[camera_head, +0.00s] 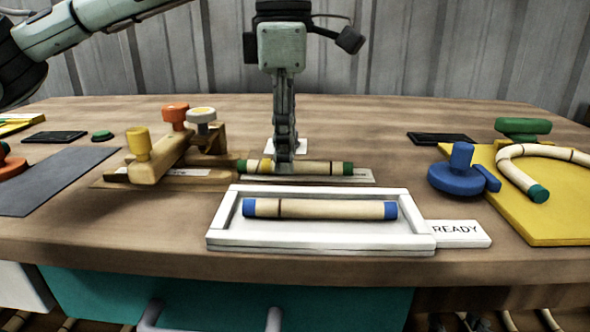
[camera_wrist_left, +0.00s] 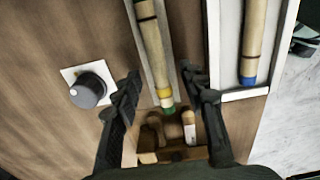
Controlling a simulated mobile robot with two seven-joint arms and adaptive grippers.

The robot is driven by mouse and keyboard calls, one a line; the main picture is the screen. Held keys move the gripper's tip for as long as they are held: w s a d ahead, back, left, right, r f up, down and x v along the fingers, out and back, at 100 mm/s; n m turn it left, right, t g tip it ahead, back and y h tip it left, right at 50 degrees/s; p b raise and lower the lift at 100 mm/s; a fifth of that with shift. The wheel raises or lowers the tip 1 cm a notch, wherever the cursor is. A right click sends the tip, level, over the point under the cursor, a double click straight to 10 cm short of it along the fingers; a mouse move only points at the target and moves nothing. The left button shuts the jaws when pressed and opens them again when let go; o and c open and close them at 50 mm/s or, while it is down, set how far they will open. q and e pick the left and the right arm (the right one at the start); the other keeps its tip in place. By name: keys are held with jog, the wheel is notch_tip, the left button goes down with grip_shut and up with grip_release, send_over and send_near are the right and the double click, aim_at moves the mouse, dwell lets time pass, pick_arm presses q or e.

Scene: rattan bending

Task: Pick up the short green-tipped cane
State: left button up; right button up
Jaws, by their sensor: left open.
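The short green-tipped cane (camera_head: 318,167) lies level on a pale strip behind the white tray. It is light tan with green ends, a yellow band near its left end and a dark band near its right. My left gripper (camera_head: 284,166) points straight down over the left half of this cane. In the left wrist view, the cane (camera_wrist_left: 154,52) runs between the two spread fingers of my left gripper (camera_wrist_left: 160,70), with a gap on each side. The gripper is open and holds nothing. My right gripper is not in view.
A blue-tipped cane (camera_head: 320,209) lies in the white tray (camera_head: 320,244), by a READY sign (camera_head: 458,232). A wooden fixture with knobs (camera_head: 158,158) stands close left of the gripper. A dark knob (camera_wrist_left: 88,90) is nearby. A yellow board (camera_head: 560,215) holds a bent cane (camera_head: 508,170).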

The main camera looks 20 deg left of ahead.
pick_arm(q)
jog(key=shift+f, duration=0.65)
grip_shut()
jog(key=shift+r, duration=0.1)
